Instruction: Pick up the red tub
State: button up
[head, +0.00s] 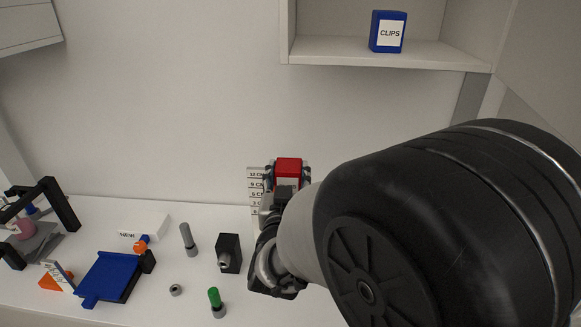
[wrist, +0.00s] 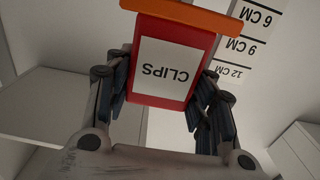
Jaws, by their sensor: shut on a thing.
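The red tub (head: 289,170) is between the fingers of my gripper (head: 287,176), held up in front of the back wall near a height scale. In the wrist view the red tub (wrist: 196,38) shows a white label reading CLIPS, upside down, and an orange end at the top of the picture. The fingers of my gripper (wrist: 163,90) press on both of its sides. In the head view my arm hides part of the table below and to the right of the tub.
A height scale (head: 256,185) stands just left of the tub. A blue CLIPS tub (head: 388,32) sits on the wall shelf (head: 390,54) above. On the table are a blue tray (head: 110,278), a black block (head: 229,252), a green-topped cylinder (head: 215,299) and a grey cylinder (head: 188,240).

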jog(key=c, duration=0.3)
